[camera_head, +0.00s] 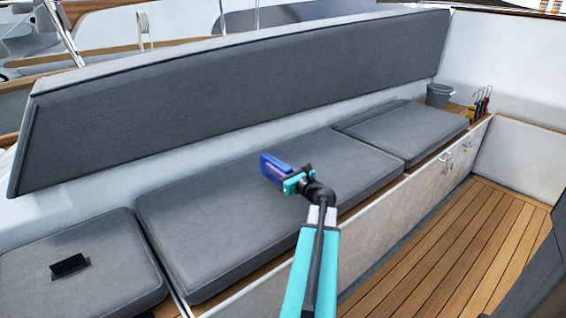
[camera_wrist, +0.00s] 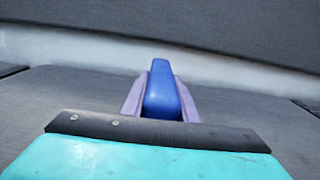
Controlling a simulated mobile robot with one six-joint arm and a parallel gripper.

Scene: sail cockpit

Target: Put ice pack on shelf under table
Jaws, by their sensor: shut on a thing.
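The blue ice pack (camera_head: 272,167) is held by my gripper (camera_head: 285,177) over the long grey bench cushion in the head view. In the wrist view the ice pack (camera_wrist: 162,92) sits between the two purple-grey fingers of my gripper (camera_wrist: 160,100), which are shut on it. Whether the pack touches the cushion cannot be told for sure. No table and no shelf under one can be made out in either view.
Grey seat cushions (camera_head: 235,235) line the bench, with a long grey backrest (camera_head: 250,85) behind. A small black object (camera_head: 69,265) lies on the left cushion. The wooden floor (camera_head: 440,250) is clear.

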